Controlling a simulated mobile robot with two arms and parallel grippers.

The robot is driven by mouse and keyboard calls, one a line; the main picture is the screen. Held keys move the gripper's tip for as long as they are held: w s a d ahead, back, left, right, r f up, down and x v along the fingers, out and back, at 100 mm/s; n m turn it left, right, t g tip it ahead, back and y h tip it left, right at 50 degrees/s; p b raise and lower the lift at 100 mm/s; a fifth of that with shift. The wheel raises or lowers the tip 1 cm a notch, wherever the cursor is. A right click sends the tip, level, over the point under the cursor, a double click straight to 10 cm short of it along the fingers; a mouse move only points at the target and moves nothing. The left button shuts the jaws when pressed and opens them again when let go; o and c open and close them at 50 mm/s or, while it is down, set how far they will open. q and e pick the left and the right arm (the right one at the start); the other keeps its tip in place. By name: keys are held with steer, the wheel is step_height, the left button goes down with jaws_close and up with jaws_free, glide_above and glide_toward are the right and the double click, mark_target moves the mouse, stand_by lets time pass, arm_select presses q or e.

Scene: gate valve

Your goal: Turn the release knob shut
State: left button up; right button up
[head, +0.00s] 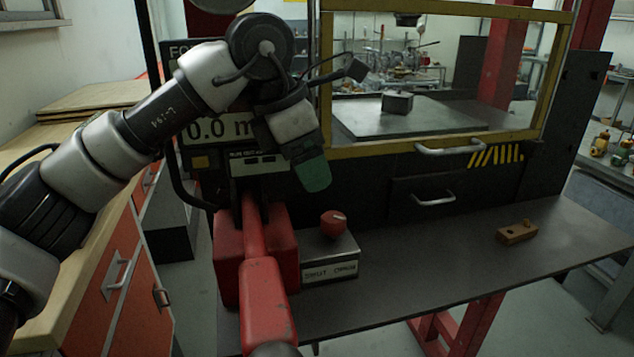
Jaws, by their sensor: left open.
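The release knob (333,224) is a small round red knob with a pale pointer mark. It sits on top of a grey box (331,262) whose front label appears to read SHUT and OPEN. My left gripper (312,172) comes in from the left, with a green fingertip pointing down. It is open and empty, above the knob and slightly to its left in the picture, apart from it. The other fingertip is hidden or hard to make out. My right gripper is not in view.
A red block with a long red lever (262,290) stands just left of the knob box. A display panel (210,130) is behind my arm. A windowed cabinet with handles (450,148) stands behind. A small wooden block (516,233) lies on the right of the otherwise clear dark bench (430,265).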

mark_target(334, 217)
arm_select(q)
steer(key=d+f+m+y+p, duration=0.1)
steer(key=f+m, duration=0.2)
steer(key=w+d+f+m+g+y+p, duration=0.1)
steer(key=f+m, duration=0.2)
steer(key=d+f+m+y+p, duration=0.1)
steer(key=d+f+m, duration=0.1)
steer(key=f+m, duration=0.1)
steer(key=shift+w+f+m+g+y, duration=0.3)
steer(key=shift+w+f, duration=0.05)
steer(key=shift+f, duration=0.1)
steer(key=c, duration=0.9)
steer(key=shift+c, duration=0.2)
